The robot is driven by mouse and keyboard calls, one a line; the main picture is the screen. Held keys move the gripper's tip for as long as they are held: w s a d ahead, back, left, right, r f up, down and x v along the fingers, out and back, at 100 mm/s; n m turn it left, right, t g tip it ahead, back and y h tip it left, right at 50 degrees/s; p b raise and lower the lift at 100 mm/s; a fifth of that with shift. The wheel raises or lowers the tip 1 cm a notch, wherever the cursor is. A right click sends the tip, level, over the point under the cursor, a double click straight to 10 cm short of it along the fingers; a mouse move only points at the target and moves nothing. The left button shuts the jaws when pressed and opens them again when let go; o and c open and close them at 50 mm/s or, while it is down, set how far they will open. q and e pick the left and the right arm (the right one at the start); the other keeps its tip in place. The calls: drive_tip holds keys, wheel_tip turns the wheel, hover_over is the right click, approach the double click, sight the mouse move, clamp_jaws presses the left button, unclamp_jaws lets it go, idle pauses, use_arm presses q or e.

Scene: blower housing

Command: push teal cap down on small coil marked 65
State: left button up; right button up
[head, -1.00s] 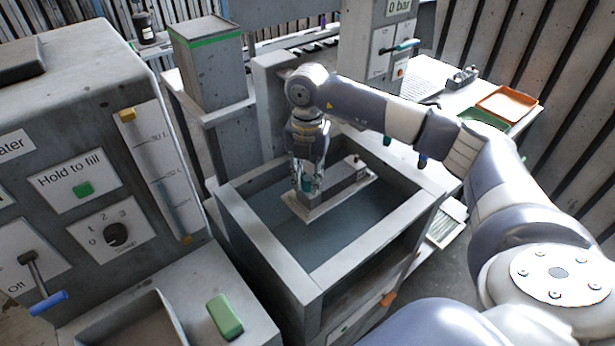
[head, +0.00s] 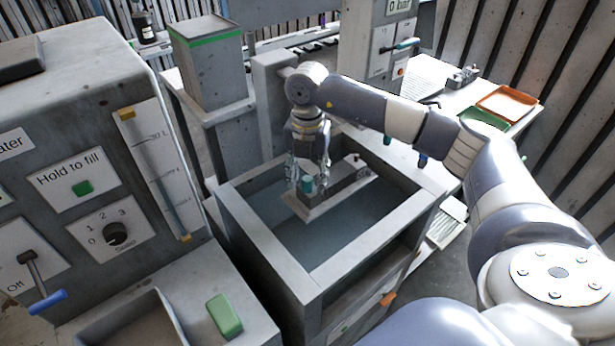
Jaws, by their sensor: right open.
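The teal cap (head: 306,184) is small and sits low between the fingers of my right gripper (head: 307,183), at the left end of a grey block-like part. That part lies on a light plate (head: 312,213) inside the open-topped tank (head: 262,251). My right gripper points down and is open, with its fingers spread around the cap. Whether a finger touches the cap cannot be told. The small coil and its mark 65 cannot be made out. My left gripper is not in view.
A control cabinet (head: 88,140) with a dial and a blue-handled lever stands at left. A green block (head: 225,316) lies in front of it. A green-banded bin (head: 208,65) stands behind the tank. Orange (head: 508,103) and green (head: 484,118) trays lie on the right table.

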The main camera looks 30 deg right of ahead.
wheel_tip(320, 180, up, 12)
idle(0.4)
drive_tip(key=shift+f, duration=0.15)
